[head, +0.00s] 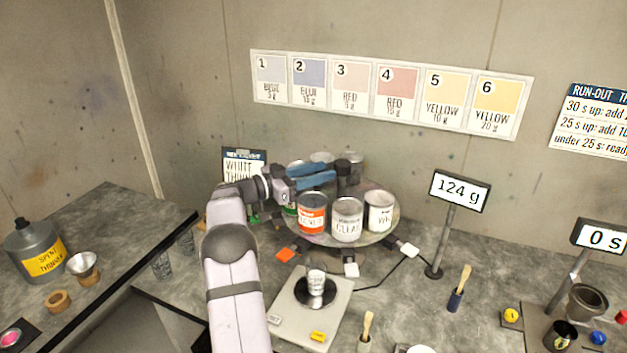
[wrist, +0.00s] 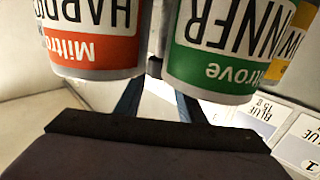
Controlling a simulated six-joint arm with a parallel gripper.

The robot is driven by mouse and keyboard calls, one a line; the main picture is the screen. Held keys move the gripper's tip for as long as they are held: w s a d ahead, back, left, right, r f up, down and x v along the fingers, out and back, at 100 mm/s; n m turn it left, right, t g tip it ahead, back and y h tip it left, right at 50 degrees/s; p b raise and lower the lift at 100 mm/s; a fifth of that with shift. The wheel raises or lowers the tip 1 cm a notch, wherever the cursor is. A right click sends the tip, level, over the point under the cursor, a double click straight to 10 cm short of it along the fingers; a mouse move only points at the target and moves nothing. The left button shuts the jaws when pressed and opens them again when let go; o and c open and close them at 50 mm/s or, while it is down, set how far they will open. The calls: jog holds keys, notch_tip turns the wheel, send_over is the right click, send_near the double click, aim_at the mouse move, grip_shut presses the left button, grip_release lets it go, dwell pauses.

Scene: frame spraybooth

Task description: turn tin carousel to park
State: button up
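The tin carousel (head: 375,236) is a round turntable on the bench, bearing several tins. An orange-labelled hardener tin (head: 312,213), a clear tin (head: 347,219) and a white-labelled tin (head: 379,211) face the front. My gripper (head: 333,175) reaches over the carousel from the left, its blue fingers apart and their tips near a dark grey upright. In the wrist view the hardener tin (wrist: 95,35) and a green thinner tin (wrist: 235,45) stand close by, with the fingers (wrist: 158,95) spread below them. The tins hide the fingertips, and I cannot tell whether they touch anything.
An orange tag (head: 286,254) and white tags (head: 351,270) (head: 408,249) sit around the carousel. A scale (head: 300,318) with a cup (head: 316,280) stands in front. A 124 g display (head: 460,190) on a post stands right. A thinner can (head: 38,250) is far left.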

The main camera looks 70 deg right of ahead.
jog(key=w, duration=0.2)
jog(key=w+a, duration=0.1)
jog(key=shift+w+f+n+t+h+b, duration=0.1)
jog(key=shift+f+n+t+h+b, duration=0.1)
jog(key=shift+n+t+h+b, duration=0.15)
grip_shut()
jog(key=w+a+f+n+t+h+b, duration=0.1)
jog(key=w+a+n+t+b, duration=0.15)
jog(key=w+a, duration=0.5)
jog(key=w+a+f+n+t+h+b, duration=0.1)
jog(key=w+a+f+n+t+h, duration=0.15)
jog(key=w+a, duration=0.5)
jog(key=s+a+f+m+t, duration=0.1)
jog(key=s+a+f+m, duration=0.3)
jog(key=m, duration=0.5)
jog(key=s+a+f+m+t, duration=0.1)
jog(key=s+a+f+m, duration=0.3)
jog(key=f+m, duration=0.4)
jog(key=shift+a+m+t+b, duration=0.15)
jog(key=shift+m+t+b, duration=0.2)
jog(key=shift+b, duration=0.05)
